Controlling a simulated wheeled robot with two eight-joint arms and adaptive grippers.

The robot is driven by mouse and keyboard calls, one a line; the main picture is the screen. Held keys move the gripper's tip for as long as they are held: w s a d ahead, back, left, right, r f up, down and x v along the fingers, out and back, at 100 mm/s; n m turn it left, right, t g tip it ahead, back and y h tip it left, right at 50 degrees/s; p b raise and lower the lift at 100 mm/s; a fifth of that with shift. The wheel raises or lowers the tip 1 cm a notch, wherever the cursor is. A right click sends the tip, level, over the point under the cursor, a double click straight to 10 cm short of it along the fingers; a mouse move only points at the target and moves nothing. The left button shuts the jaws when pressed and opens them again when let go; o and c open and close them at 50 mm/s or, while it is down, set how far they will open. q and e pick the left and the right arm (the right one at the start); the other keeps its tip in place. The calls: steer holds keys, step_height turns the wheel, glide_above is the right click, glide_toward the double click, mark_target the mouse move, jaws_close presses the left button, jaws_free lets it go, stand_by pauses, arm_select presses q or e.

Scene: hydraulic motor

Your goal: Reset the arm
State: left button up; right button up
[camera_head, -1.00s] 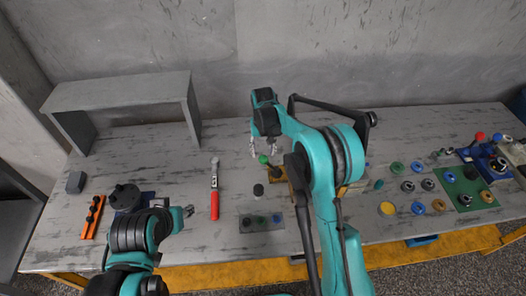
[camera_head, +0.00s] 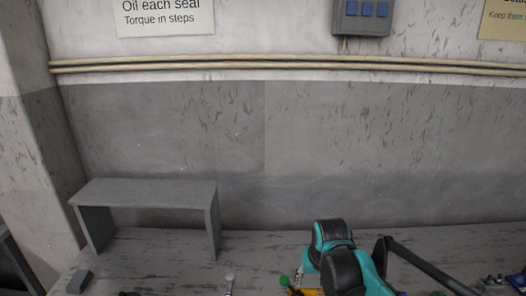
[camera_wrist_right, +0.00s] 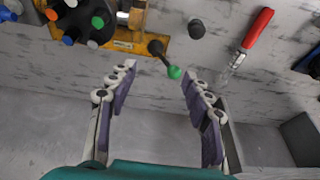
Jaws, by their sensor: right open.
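My right arm (camera_head: 340,255) shows at the bottom of the head view, teal and black, over the back of the bench. My right gripper (camera_wrist_right: 158,76) is open and empty in the wrist view, its purple-padded fingers spread apart. A black lever with a green knob (camera_wrist_right: 174,72) shows between and beyond the fingertips. I cannot tell its distance from them. The green knob also shows in the head view (camera_head: 284,281), left of the right arm. My left arm and gripper are out of view.
A grey shelf (camera_head: 145,187) stands at the back left of the bench, with a small grey block (camera_head: 79,281) beside it. A red-handled tool (camera_wrist_right: 258,28) and a black cylinder (camera_wrist_right: 196,29) lie near a yellow fixture (camera_wrist_right: 125,40). Most of the bench is below the head view.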

steer(key=s+d+f+t+b, duration=0.1)
steer(key=s+d+f+t, duration=0.1)
steer(key=s, duration=0.6)
steer(key=s+d+f+t+b, duration=0.1)
steer(key=s+d+f+b, duration=0.1)
steer(key=s, duration=0.7)
steer(key=shift+s+f+t+b, duration=0.15)
steer(key=shift+f+t+b, duration=0.15)
steer(key=shift+f+t, duration=0.15)
